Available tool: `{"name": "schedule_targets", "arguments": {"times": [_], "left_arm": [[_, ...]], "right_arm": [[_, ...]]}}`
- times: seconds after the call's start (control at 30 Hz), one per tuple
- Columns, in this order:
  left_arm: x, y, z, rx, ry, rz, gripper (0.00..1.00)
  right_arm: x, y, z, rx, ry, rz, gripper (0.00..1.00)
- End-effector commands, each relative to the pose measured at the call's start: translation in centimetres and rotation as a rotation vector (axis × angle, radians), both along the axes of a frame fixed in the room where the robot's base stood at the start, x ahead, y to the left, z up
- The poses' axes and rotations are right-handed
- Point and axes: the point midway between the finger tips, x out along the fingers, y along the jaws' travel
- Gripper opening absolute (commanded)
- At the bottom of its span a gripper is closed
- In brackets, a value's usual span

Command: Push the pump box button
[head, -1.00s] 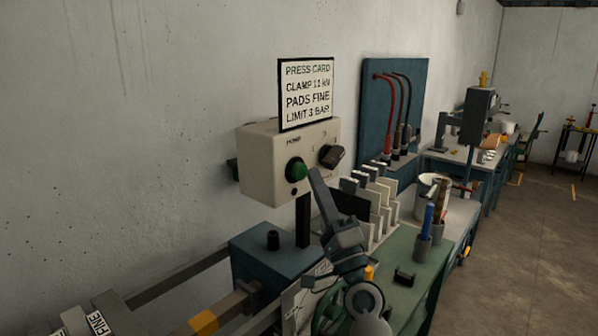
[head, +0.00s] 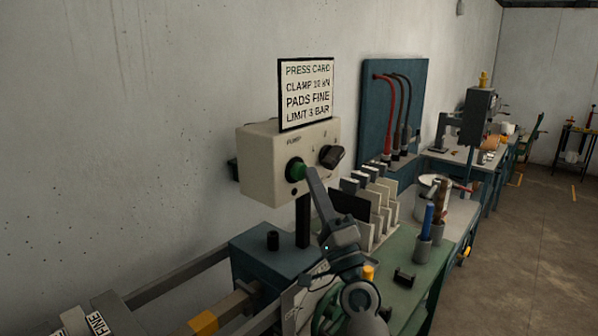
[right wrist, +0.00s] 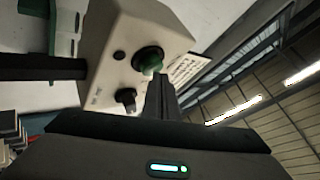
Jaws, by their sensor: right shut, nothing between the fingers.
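The pump box (head: 262,165) is a cream box on a dark post, with a green round button (head: 296,170) and a black knob (head: 331,156) on its front. My right gripper (head: 312,172) is shut and empty, its fingertips just right of the green button in the head view. In the right wrist view the shut fingertips (right wrist: 158,80) overlap the lower edge of the green button (right wrist: 149,58); I cannot tell whether they touch it. The pump box (right wrist: 120,45) and its knob (right wrist: 126,97) also show there. My left gripper is not in view.
A press card sign (head: 306,92) stands above the box. Below is a blue press block (head: 265,257). To the right, a green bench (head: 405,285) holds a rack of upright pale plates (head: 378,205) and a grey cup of tools (head: 423,248). The wall is close behind.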

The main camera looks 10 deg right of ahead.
Motion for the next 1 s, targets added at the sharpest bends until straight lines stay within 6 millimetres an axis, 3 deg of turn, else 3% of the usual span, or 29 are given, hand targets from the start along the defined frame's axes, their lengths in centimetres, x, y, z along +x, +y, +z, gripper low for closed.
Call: {"name": "schedule_targets", "arguments": {"times": [1.0], "left_arm": [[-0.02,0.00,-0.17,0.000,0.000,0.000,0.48]], "right_arm": [[0.56,0.47,0.07,0.000,-0.001,0.000,0.00]]}}
